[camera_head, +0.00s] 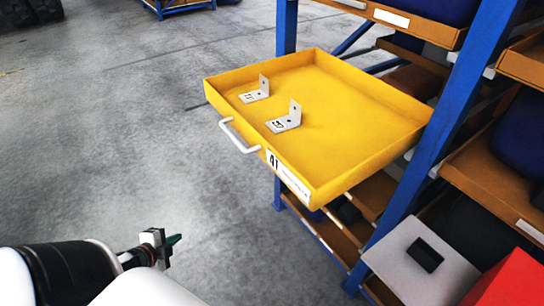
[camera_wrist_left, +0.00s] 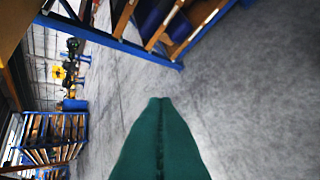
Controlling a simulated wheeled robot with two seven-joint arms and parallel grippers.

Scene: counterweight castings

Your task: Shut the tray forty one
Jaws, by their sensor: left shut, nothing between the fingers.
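The yellow tray (camera_head: 352,112), labelled 41, is pulled out from the blue rack. A white handle (camera_head: 237,137) is on its front face, beside the label (camera_head: 288,178). Two light angle brackets lie in it, one (camera_head: 255,91) near its left side and one (camera_head: 286,120) nearer the front. My left gripper (camera_head: 175,239) is low at the lower left, well apart from the handle. Its green fingers (camera_wrist_left: 160,125) are shut and empty in the left wrist view. My right gripper is not in view.
The blue rack post (camera_head: 446,115) stands right of the tray. Wooden shelf trays (camera_head: 513,180) with dark blue contents are beyond it. A grey panel (camera_head: 418,266) and a red object (camera_head: 508,281) are at the lower right. The floor (camera_head: 130,150) left of the tray is clear.

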